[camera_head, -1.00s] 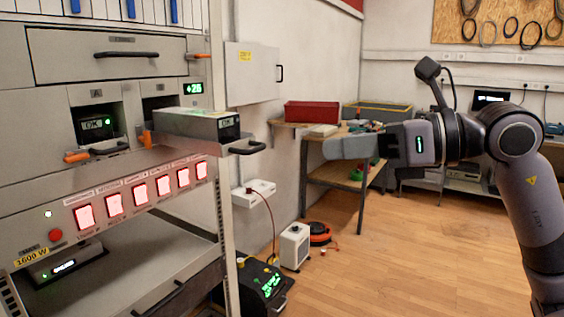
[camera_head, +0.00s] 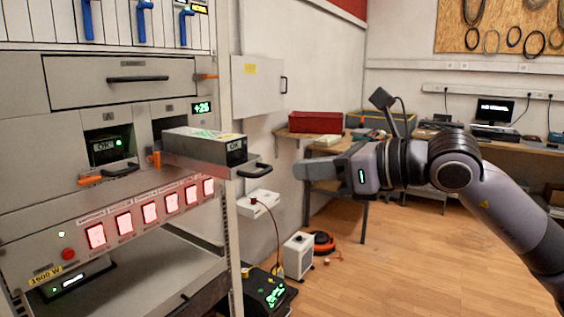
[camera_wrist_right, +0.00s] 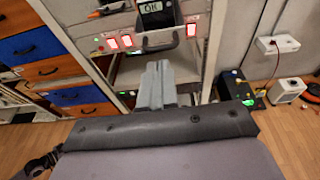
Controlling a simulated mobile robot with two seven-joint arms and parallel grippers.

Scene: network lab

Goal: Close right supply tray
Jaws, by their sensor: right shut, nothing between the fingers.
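The right supply tray (camera_head: 205,140) is a grey box that sticks far out of its bay in the rack. Its front has a lit OK display and a dark handle (camera_head: 255,172). The left supply tray (camera_head: 106,147) sits inside its bay. My right gripper (camera_head: 300,181) is shut and empty, to the right of the handle and apart from it in the picture. In the right wrist view, the shut fingers (camera_wrist_right: 157,72) point toward the rack, below the tray front (camera_wrist_right: 153,14) and its handle (camera_wrist_right: 160,44). My left gripper is not in view.
A row of red-lit switches (camera_head: 150,212) runs below the bays. An orange latch (camera_head: 154,159) stands beside the right bay. A white wall box (camera_head: 258,203) and a floor heater (camera_head: 299,255) are behind. The floor on the right is clear.

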